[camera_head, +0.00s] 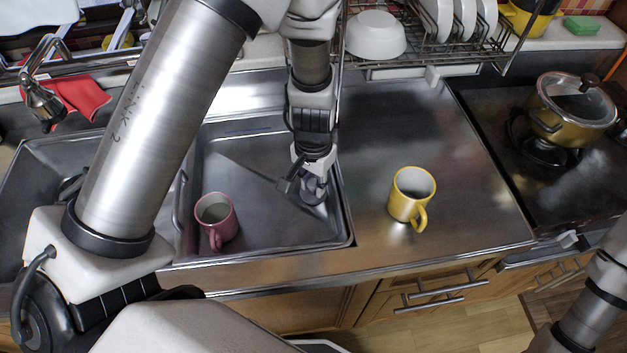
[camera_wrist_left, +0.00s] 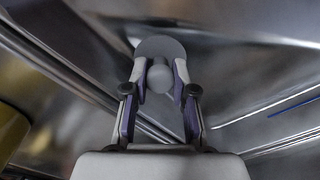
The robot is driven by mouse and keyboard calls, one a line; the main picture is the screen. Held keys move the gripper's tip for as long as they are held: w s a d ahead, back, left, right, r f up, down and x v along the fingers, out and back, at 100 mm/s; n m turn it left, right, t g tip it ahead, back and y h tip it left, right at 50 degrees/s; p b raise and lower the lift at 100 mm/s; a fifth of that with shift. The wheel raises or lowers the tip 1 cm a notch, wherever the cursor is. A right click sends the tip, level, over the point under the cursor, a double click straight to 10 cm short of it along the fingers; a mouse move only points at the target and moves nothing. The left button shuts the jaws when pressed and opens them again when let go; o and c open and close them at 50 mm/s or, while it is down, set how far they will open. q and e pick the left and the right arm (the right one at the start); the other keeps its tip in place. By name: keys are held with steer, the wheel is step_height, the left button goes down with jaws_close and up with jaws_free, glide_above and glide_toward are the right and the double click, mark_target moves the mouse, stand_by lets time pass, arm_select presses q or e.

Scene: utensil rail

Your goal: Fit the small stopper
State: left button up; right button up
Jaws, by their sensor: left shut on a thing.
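The small stopper is a grey disc with a rounded knob (camera_wrist_left: 160,76). In the left wrist view it sits between the two fingers of my left gripper (camera_wrist_left: 160,82), which is shut on the knob. In the head view my left gripper (camera_head: 312,188) points down at the right side of the right-hand sink basin (camera_head: 255,160). The stopper there is small and mostly covered by the fingers. I cannot tell whether it touches the basin. No drain hole can be made out. My right gripper is not in view; only part of its arm shows at the lower right.
A pink mug (camera_head: 216,222) stands at the basin's lower left. A yellow mug (camera_head: 411,198) stands on the steel counter (camera_head: 455,150) right of the sink. A dish rack (camera_head: 455,48) and a white bowl (camera_head: 376,36) are behind. A pot (camera_head: 560,115) sits on the stove.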

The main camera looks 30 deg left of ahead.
arm_select(q)
steer(key=shift+f+b, duration=0.8)
steer(key=shift+f, duration=0.1)
steer(key=o, duration=1)
steer(key=shift+r, duration=0.1)
step_height(320, 180, up, 12)
steer(key=shift+f, duration=0.1)
